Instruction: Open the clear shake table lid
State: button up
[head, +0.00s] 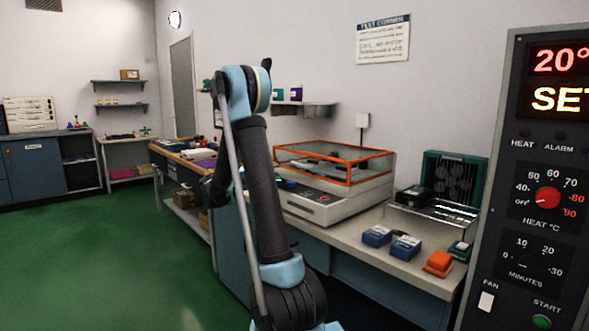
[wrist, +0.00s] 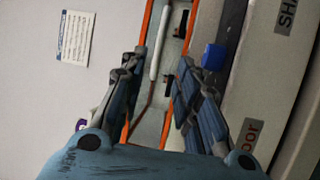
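The clear shake table lid (head: 372,169) has an orange frame and lies down over the pale shake table (head: 330,212) in the head view. In the wrist view, turned sideways, the lid's orange edges (wrist: 188,38) run between and behind the fingers. A pale rounded bar (wrist: 160,42) lies between those edges; I cannot tell if it is a handle. My gripper (wrist: 157,72) is open, its two dark fingers apart with nothing visibly held. It points toward the lid; contact cannot be told. In the head view my arm hides part of the table's left side.
A blue part (wrist: 213,56) sits beside the right finger. Blue boxes (head: 377,236) and an orange item (head: 438,263) lie on the bench right of the shake table. A wall shelf (head: 303,108) hangs behind. The control panel (head: 535,180) stands at right; green floor is clear at left.

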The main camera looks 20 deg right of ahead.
jog(key=d, duration=0.3)
jog(key=d+r, duration=0.1)
jog(key=d, duration=0.3)
jog(key=d+r, duration=0.1)
jog(key=d, duration=0.2)
jog(key=shift+s+d, duration=0.15)
jog(key=shift+d, duration=0.25)
jog(key=shift+c, duration=0.4)
grip_shut()
